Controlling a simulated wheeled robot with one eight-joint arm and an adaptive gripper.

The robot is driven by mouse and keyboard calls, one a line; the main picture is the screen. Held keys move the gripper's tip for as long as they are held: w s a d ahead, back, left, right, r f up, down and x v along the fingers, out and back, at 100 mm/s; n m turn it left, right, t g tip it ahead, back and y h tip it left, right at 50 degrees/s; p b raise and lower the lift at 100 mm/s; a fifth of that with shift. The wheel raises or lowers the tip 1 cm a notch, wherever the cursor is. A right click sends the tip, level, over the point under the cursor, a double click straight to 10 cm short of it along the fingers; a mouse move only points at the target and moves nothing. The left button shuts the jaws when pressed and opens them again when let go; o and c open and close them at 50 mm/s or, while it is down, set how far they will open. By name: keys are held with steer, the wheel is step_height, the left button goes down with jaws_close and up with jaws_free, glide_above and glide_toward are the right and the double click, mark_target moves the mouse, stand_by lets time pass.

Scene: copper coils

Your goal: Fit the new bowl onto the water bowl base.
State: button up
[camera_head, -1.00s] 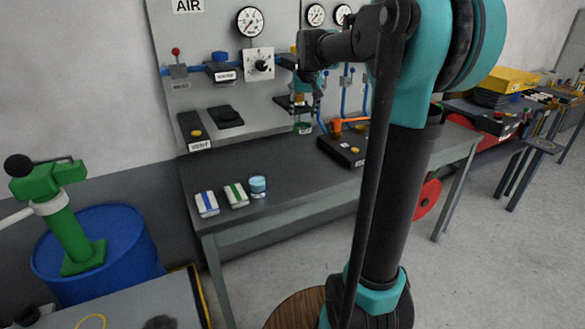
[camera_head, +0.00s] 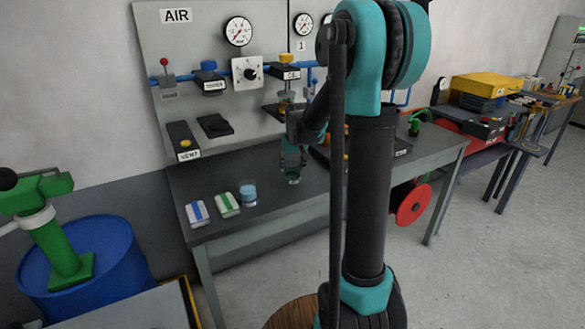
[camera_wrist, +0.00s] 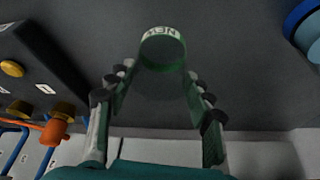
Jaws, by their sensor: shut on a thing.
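The new bowl (camera_wrist: 162,50) is a small green-tinted clear cup with a "NEW" label, upside down in the wrist view. My gripper (camera_wrist: 158,72) is shut on it, a finger on each side. In the head view my gripper (camera_head: 292,165) points down over the bench, with the green bowl (camera_head: 293,179) at its tips. Whether the bowl touches the bench is hard to tell. The water bowl base (camera_head: 209,79) is a dark block with a blue knob and a blurred label on the pipe, up and left of my gripper. Its underside is unclear.
A yellow-topped unit (camera_head: 288,70) is on the panel above my gripper. Dark blocks with orange and yellow parts lie right of it.

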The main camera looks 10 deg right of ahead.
steer(key=shift+f, duration=0.5)
steer(key=o, duration=1.6)
steer(key=shift+f, duration=0.1)
